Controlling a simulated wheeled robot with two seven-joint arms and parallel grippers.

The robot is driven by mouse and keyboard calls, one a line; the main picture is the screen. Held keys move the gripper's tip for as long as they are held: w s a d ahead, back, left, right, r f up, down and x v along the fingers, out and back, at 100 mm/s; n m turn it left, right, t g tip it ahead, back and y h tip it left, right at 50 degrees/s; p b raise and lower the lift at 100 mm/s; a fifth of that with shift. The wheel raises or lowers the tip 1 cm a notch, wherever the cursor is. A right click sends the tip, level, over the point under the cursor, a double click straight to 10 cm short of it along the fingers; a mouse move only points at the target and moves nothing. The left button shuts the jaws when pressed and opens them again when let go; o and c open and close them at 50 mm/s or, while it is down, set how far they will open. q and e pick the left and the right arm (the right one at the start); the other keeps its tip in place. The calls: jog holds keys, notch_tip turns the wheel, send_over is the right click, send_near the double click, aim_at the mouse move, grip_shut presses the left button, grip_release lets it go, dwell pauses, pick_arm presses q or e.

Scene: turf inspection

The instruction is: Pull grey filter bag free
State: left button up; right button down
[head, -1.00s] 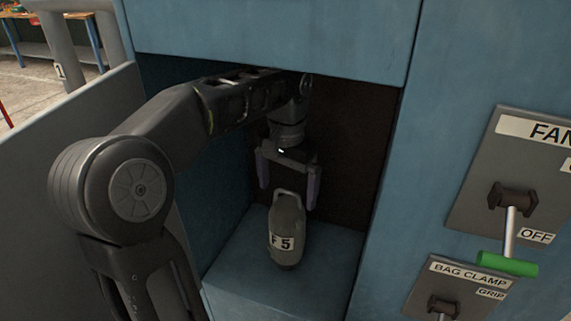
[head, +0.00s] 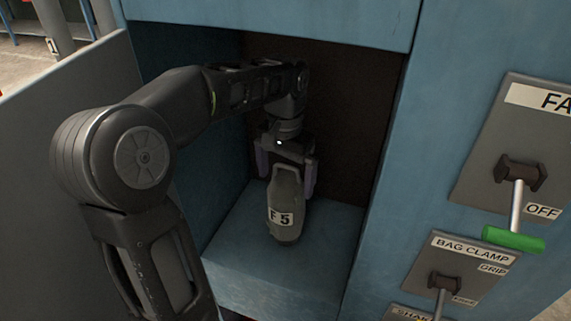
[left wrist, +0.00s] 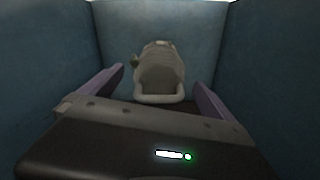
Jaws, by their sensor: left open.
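The grey filter bag (head: 285,204), labelled F 5, stands upright on the floor of a blue cabinet recess. It has a loop handle at its top. In the left wrist view the bag (left wrist: 160,68) shows with its pale loop toward me. My left gripper (head: 286,181) is open, its two purple fingers on either side of the bag's top. In the left wrist view the fingers (left wrist: 162,90) are apart, with gaps to the bag on both sides. The bag's far side is hidden. My right gripper is not in view.
The recess floor (head: 325,250) is bare around the bag, with blue walls close on both sides. On the right panel are a fan lever with a green handle (head: 513,239) by OFF and a bag clamp lever (head: 443,285) between GRIP and another label. A grey door (head: 70,130) stands at left.

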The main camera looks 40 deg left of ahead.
pick_arm(q)
jog(key=shift+f, duration=1.25)
jog(key=shift+c, duration=0.6)
jog(key=c, duration=1.9)
jog(key=o, duration=1.4)
jog(key=c, duration=0.8)
jog(key=shift+r+p, duration=1.85)
jog(key=shift+r, duration=0.35)
jog(key=shift+c, duration=0.2)
jog(key=shift+r, duration=0.1)
